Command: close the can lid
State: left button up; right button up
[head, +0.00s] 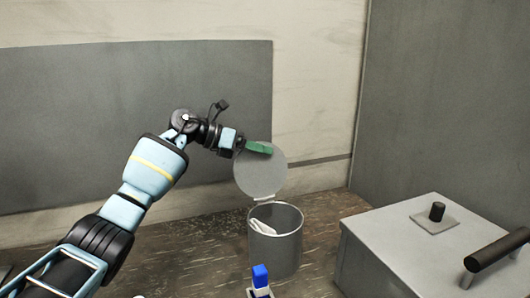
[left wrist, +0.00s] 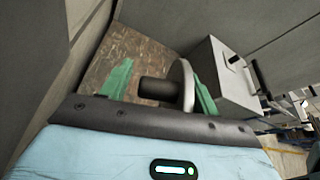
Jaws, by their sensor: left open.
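The grey can (head: 275,245) stands on the brown surface with its top open. Its round grey lid (head: 262,172) is raised, standing roughly upright at the can's back rim. Something white shows inside the can. My left gripper (head: 258,147) is at the upper part of the lid, its green fingers partly hidden behind one another. In the left wrist view, the two green fingers (left wrist: 160,86) are spread apart. The lid (left wrist: 184,82), seen nearly edge-on, and a dark cylindrical part beside it lie between them. Contact cannot be told. My right gripper is not in view.
A grey box (head: 385,250) with a dark knob (head: 437,212) and a dark bar handle (head: 497,250) stands right of the can. A blue and white item (head: 260,277) is at the bottom edge. A grey panel (head: 120,105) and pale wall stand behind.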

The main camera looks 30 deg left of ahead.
pick_arm(q)
jog(key=shift+s+a, duration=0.1)
jog(key=shift+c, duration=0.3)
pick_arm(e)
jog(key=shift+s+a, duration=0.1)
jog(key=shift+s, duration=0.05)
pick_arm(q)
jog(key=shift+r, duration=0.1)
jog(key=c, duration=1.1)
jog(key=shift+s+r, duration=0.1)
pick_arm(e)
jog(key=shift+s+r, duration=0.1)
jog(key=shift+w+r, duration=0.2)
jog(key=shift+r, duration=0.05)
pick_arm(q)
jog(key=shift+s+d+r+p, duration=0.1)
jog(key=shift+d+p, duration=0.2)
jog(key=shift+p, duration=0.15)
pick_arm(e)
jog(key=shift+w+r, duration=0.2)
